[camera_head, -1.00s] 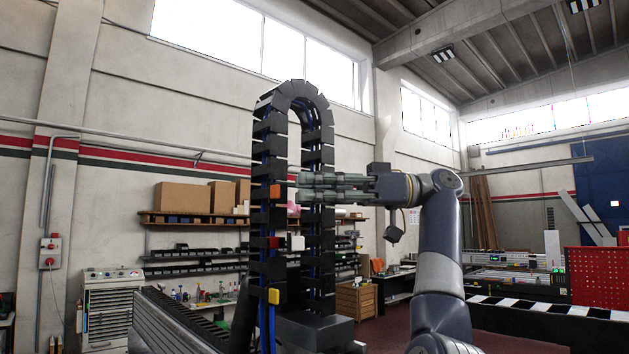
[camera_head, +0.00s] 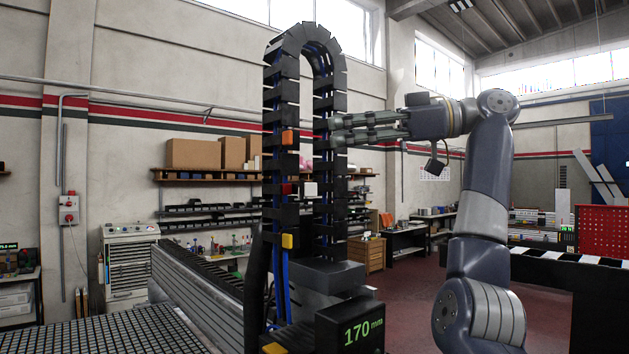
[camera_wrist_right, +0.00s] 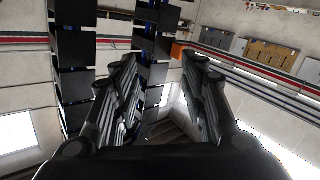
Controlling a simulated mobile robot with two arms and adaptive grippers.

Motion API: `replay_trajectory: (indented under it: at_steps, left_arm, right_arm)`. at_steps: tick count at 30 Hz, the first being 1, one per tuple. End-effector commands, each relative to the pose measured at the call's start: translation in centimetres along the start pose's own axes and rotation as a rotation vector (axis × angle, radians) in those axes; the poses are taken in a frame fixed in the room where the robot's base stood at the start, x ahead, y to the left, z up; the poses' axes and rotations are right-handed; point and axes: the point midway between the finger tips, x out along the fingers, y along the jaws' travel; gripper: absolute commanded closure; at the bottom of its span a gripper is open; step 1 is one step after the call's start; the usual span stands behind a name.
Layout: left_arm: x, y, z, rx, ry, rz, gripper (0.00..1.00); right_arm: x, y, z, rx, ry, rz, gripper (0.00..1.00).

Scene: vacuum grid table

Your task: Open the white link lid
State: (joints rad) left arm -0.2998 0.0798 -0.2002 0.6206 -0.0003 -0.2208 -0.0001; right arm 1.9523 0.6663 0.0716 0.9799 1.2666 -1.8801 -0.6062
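The white link lid (camera_head: 310,189) sits on the black cable chain (camera_head: 275,165), between its two upright strands as seen in the head view. It lies flat against the chain and looks closed. An orange lid (camera_head: 287,138) is above it to the left, a red lid (camera_head: 286,188) beside it and a yellow lid (camera_head: 287,241) below. My right gripper (camera_head: 335,131) points left, above and right of the white lid, at the right strand. In the right wrist view its fingers (camera_wrist_right: 161,62) are apart and empty. I cannot pick out the white lid there. My left gripper is not in view.
A black box reading 170 mm (camera_head: 350,330) stands at the chain's base. A black grid table top (camera_head: 95,338) is at the lower left. Shelves with cardboard boxes (camera_head: 193,153) are along the back wall. The floor right of the chain is open.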

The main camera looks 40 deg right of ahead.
Motion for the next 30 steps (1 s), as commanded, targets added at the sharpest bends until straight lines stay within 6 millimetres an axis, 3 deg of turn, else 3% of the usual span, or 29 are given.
replay_trajectory:
  at_steps: [4, 11, 21, 26, 30]
  left_arm:
    - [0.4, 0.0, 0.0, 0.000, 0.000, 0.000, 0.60]
    - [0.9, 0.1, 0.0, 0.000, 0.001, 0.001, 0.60]
    - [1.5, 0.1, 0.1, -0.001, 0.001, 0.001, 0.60]
    - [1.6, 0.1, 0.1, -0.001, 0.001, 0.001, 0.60]
    - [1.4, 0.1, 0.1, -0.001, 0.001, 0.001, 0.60]
  right_arm:
    - [-2.0, -0.7, 0.9, -0.206, -0.124, 0.202, 0.60]
    - [-3.1, -3.5, 2.2, -0.542, -0.333, 0.438, 0.60]
    - [-1.2, -9.9, 5.8, -1.037, -0.610, 0.613, 0.60]
    - [-0.4, -11.7, 7.0, -1.159, -0.668, 0.628, 0.60]
    - [0.0, -11.9, 7.3, -1.191, -0.681, 0.629, 0.60]
